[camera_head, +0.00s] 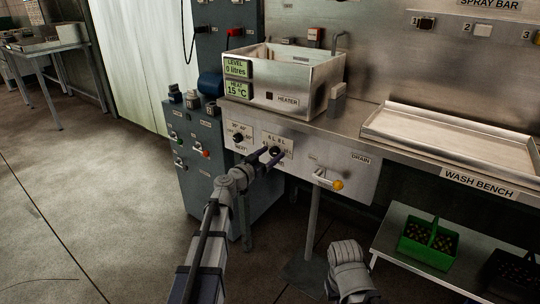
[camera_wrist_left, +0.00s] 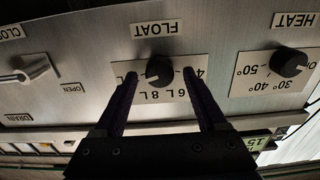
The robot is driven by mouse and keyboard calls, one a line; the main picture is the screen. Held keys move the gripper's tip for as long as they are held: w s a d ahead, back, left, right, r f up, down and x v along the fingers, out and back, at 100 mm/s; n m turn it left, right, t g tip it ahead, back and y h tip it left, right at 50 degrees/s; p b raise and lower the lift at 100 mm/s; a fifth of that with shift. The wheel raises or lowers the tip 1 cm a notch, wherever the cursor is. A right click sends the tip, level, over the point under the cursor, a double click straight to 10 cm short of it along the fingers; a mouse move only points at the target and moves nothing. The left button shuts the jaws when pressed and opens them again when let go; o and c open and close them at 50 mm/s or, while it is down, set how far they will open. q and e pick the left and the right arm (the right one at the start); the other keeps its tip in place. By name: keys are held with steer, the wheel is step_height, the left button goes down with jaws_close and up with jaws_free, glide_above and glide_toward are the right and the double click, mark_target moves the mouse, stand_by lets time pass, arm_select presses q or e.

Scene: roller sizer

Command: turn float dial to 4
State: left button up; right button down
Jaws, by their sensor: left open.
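The float dial (camera_wrist_left: 160,70) is a round black knob on a pale plate under the FLOAT label (camera_wrist_left: 156,28), upside down in the left wrist view. The plate (camera_head: 279,140) also shows on the bench front in the head view. My left gripper (camera_wrist_left: 160,76) is open, with one dark finger on each side of the dial and gaps between them. In the head view my left gripper (camera_head: 270,157) reaches to the panel and partly covers the dial. Part of the scale is hidden by a finger, and I cannot read the dial's setting.
The heat dial (camera_wrist_left: 289,62) sits beside the float plate. A drain lever (camera_head: 328,181) is to the right on the panel. Above stands a metal tank (camera_head: 290,80) with a display reading level 0 litres. A green crate (camera_head: 428,240) is on the lower shelf.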

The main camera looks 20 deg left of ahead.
arm_select(q)
steer(key=shift+c, duration=0.4)
jaws_close()
